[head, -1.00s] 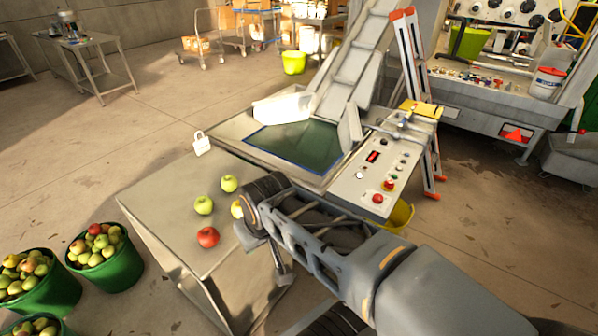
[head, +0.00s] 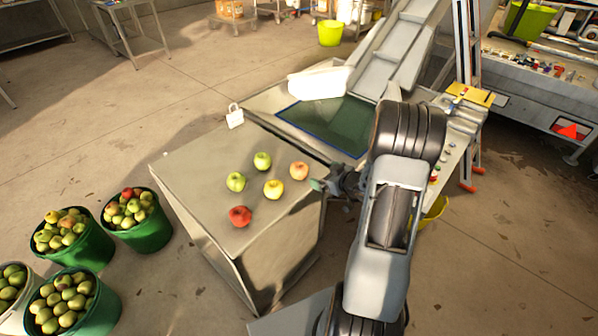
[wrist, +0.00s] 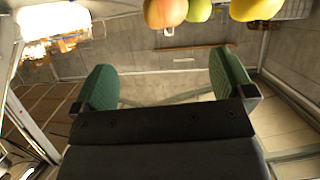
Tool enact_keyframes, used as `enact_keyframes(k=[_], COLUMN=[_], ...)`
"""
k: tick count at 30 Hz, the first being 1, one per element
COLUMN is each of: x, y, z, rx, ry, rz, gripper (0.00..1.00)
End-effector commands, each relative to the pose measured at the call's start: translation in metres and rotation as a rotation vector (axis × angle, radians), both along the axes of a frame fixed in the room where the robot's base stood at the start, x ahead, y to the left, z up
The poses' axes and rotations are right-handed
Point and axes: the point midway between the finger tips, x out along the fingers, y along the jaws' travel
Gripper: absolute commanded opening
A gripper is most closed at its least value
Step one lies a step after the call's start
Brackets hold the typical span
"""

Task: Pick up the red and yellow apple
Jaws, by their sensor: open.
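The red and yellow apple (head: 299,171) sits on the grey metal table (head: 193,176), near its right edge, in the head view. My gripper (head: 318,186) is just to the right of it, pointing left toward the apples. In the wrist view the red and yellow apple (wrist: 165,12) is at the top edge, partly cut off, beyond the fingertips. The green-padded fingers of my gripper (wrist: 162,64) are spread wide with nothing between them. A yellow apple (head: 273,189), two green apples (head: 262,161) and a red apple (head: 240,216) stand nearby, apart from it.
A white padlock-shaped object (head: 235,116) stands at the table's back corner. A machine with a dark green panel (head: 326,125) and a conveyor (head: 401,55) lies behind. Green buckets of apples (head: 138,226) stand on the floor at left. The table's left part is clear.

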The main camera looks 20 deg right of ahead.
Motion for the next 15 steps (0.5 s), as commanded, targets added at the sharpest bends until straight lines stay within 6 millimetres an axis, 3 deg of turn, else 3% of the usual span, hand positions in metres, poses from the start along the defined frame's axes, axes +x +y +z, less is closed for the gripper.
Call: enact_keyframes(k=[5,15], x=[0.008,0.056], y=[0.008,0.028], z=[-0.015,-0.036], rx=[0.055,0.059], ry=[-0.021,-0.024], rz=[0.041,0.045], gripper=[1.00,1.00])
